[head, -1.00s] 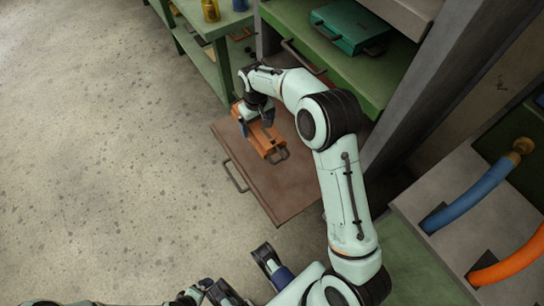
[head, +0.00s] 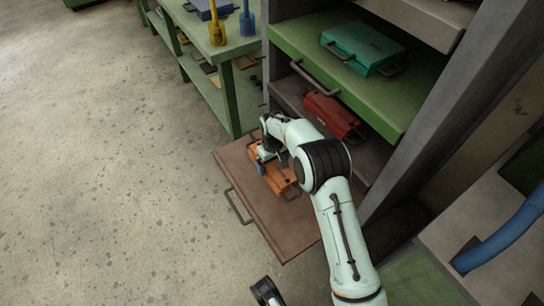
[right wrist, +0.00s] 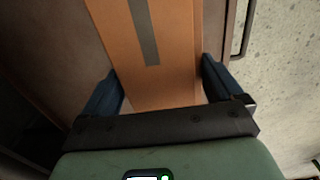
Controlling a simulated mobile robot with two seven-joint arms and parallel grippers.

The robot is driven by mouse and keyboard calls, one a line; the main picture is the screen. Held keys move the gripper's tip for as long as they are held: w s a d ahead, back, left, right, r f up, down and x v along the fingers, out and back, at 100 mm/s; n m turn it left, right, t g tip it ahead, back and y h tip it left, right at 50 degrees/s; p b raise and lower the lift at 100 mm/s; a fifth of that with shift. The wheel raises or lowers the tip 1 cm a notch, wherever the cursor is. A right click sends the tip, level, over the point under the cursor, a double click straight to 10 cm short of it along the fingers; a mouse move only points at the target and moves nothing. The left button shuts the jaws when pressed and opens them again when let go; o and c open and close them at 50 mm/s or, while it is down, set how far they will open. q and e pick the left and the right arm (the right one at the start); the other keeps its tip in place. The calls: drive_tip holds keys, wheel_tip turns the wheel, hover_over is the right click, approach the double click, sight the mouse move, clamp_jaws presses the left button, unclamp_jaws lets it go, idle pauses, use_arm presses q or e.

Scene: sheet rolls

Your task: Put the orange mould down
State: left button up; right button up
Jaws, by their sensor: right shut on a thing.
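The orange mould (head: 280,179) is a flat case with a handle. Only a pale and dark part of mine shows at the bottom edge of the head view, perhaps the left arm's end.
A red mould (head: 332,114) lies on the shelf behind the board. A teal mould (head: 362,47) sits on the green shelf (head: 300,45) above. A green workbench (head: 215,35) with yellow and blue items stands at the back. The floor at left is clear.

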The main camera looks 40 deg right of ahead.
drive_tip(key=shift+w+d+f+b, duration=0.1)
drive_tip(key=shift+f+b, duration=1)
drive_tip(key=shift+f, duration=3.8)
use_arm(q)
drive_tip(key=shift+g, duration=0.6)
drive_tip(key=s+f, duration=0.1)
drive_tip(key=f, duration=0.1)
drive_tip(key=s+a+f, duration=0.1)
drive_tip(key=s+f, duration=0.1)
use_arm(e)
drive_tip(key=shift+f, duration=0.1)
use_arm(q)
drive_tip(key=shift+s+f, duration=0.1)
drive_tip(key=shift+f, duration=0.1)
use_arm(e)
drive_tip(key=shift+f, duration=0.1)
